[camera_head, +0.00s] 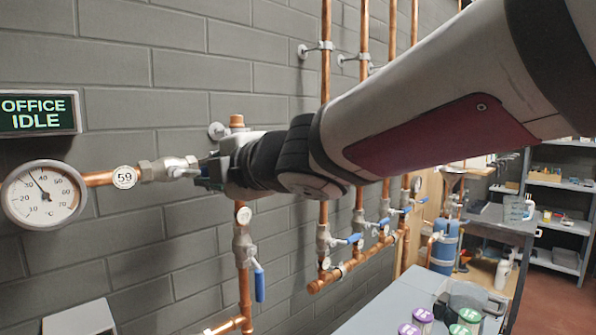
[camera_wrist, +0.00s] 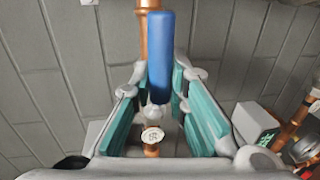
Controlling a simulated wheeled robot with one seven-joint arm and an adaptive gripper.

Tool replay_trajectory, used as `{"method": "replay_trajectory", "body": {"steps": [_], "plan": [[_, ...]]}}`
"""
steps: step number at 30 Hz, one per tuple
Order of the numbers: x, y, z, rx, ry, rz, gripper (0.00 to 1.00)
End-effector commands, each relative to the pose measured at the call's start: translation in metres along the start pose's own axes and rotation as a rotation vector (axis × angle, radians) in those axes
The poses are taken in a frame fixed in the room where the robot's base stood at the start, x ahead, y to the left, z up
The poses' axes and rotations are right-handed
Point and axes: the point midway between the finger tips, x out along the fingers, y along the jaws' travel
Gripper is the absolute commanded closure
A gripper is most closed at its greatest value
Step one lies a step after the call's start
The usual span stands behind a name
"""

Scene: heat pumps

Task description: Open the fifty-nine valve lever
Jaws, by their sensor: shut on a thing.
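The round white 59 tag (camera_head: 124,177) hangs on a horizontal copper pipe at the left in the head view. The metal valve body (camera_head: 168,168) is just right of it. My gripper (camera_head: 203,174) is at this valve, reaching in from the right, and mostly hides its lever. In the wrist view, a blue lever (camera_wrist: 160,60) stands between the teal finger pads of my gripper (camera_wrist: 160,80), which is shut on it. A pale round tag (camera_wrist: 152,135) shows below the lever on a copper pipe; its number is too small to read.
A dial gauge (camera_head: 44,194) and an OFFICE IDLE sign (camera_head: 39,112) are left of the valve. Below my gripper, another blue-levered valve (camera_head: 244,248) sits on a vertical pipe. More valves (camera_head: 360,240) line the wall to the right. A grey table (camera_head: 390,310) stands in front.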

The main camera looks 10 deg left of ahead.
Motion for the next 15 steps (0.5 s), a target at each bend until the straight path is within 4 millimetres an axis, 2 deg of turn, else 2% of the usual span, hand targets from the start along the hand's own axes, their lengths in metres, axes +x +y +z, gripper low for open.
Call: {"method": "replay_trajectory", "body": {"steps": [7,8,10,15], "plan": [[-0.0004,0.0015,0.0006,-0.005,-0.002,0.002,1.0],[-0.0004,0.0016,0.0006,-0.005,-0.002,0.002,0.79],[-0.0004,0.0016,0.0005,-0.004,-0.001,0.002,0.65],[-0.0002,0.001,0.0002,-0.002,0.0,0.002,0.65]]}}
